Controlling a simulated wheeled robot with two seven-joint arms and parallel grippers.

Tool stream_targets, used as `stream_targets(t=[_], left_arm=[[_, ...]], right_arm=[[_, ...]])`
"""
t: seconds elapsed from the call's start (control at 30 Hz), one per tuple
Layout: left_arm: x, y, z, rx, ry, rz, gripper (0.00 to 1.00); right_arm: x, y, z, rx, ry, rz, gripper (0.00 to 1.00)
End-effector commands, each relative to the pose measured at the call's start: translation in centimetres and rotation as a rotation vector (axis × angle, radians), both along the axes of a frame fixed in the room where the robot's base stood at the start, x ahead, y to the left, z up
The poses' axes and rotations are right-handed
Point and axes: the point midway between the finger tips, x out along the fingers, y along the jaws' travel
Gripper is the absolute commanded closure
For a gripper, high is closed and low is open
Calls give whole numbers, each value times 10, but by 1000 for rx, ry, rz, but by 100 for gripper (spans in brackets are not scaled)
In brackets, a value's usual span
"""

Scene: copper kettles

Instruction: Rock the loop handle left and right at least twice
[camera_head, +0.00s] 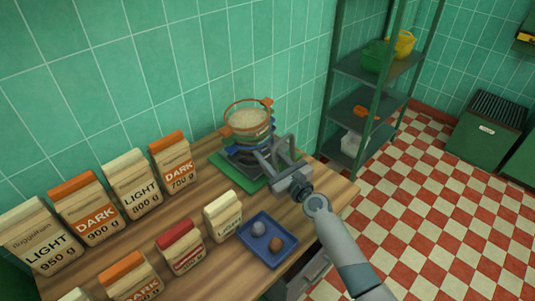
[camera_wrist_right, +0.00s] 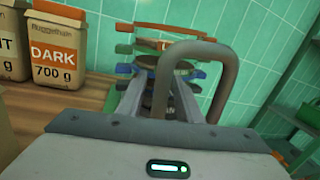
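A grey-brown loop handle (camera_wrist_right: 199,48) arches large in the right wrist view. In the head view the loop (camera_head: 284,147) shows in front of the scale-like stand. My right gripper (camera_wrist_right: 158,90) reaches to it. One leg of the loop appears between the fingers and the other leg lies to the right of them. I cannot tell whether the fingers touch the leg. In the head view the right gripper (camera_head: 270,160) partly covers the loop's base. Behind it stands a pot with copper-coloured bands (camera_head: 247,121) on blue parts and a green base (camera_head: 226,166). My left gripper is not in view.
Several paper bags (camera_head: 130,182) stand along the wall on the wooden counter (camera_head: 208,197). A blue tray (camera_head: 284,260) holds two small balls near the front edge. A green shelf rack (camera_head: 372,102) stands to the right. Checkered floor lies beyond.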

Motion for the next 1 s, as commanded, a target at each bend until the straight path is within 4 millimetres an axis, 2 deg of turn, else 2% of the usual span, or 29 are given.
stream_targets(t=[0.27, 0.47, 1.0], left_arm=[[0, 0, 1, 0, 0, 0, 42], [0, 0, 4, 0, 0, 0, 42], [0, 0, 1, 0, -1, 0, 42]], right_arm=[[-4, -3, -1, 0, 1, -1, 68], [-19, -14, -1, 1, 0, -2, 68], [-106, -72, -9, -1, 0, 0, 68]])
